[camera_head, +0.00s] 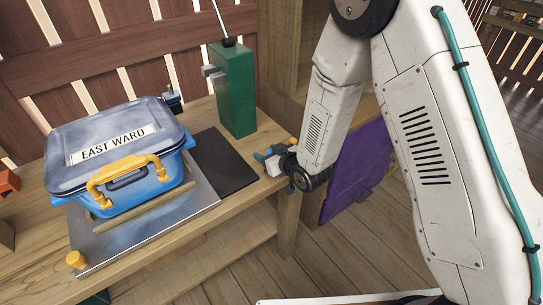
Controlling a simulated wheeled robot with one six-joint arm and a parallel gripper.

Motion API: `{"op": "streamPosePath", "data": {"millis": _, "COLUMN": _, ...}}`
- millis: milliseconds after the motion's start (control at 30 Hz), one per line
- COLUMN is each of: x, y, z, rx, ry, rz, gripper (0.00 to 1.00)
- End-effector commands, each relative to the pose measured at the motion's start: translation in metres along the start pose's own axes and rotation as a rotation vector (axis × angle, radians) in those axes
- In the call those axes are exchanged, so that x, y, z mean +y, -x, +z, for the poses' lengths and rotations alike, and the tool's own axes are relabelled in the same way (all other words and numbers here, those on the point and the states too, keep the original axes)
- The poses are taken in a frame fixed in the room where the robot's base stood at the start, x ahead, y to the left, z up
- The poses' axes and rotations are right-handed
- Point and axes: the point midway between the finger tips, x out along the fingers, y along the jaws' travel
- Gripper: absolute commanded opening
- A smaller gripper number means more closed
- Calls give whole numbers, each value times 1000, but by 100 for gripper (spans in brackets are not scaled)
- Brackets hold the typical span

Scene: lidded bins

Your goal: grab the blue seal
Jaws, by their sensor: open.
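My gripper (282,162) is at the end of my white arm, low by the right end of the wooden bench. Its fingers are small and partly hidden behind the wrist. Small teal, blue and yellow pieces (268,158) show right at the gripper, over the bench corner. I cannot tell whether one of them is the blue seal, or whether they touch the gripper. No other small blue seal stands out. A blue bin (170,172) with a grey-blue lid (75,165) marked "EAST WARD" and a yellow handle (128,172) sits left of the gripper.
A dark mat (222,160) lies between bin and gripper. A green box (233,90) stands behind it. A wooden post and purple panel (358,165) are close to my arm.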

Motion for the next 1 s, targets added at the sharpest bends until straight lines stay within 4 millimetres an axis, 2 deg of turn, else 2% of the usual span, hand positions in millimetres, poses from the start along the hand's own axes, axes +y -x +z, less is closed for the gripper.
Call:
{"op": "streamPosePath", "data": {"millis": 167, "x": 0, "y": 0, "z": 0, "rx": 0, "ry": 0, "rz": 0, "gripper": 51}}
{"op": "streamPosePath", "data": {"millis": 333, "x": 0, "y": 0, "z": 0, "rx": 0, "ry": 0, "rz": 0, "gripper": 4}}
{"op": "streamPosePath", "data": {"millis": 733, "x": 0, "y": 1, "z": -3, "rx": 1, "ry": 0, "rz": 0, "gripper": 3}}
{"op": "streamPosePath", "data": {"millis": 1000, "x": -1, "y": 8, "z": -20, "rx": 3, "ry": 1, "rz": -1, "gripper": 3}}
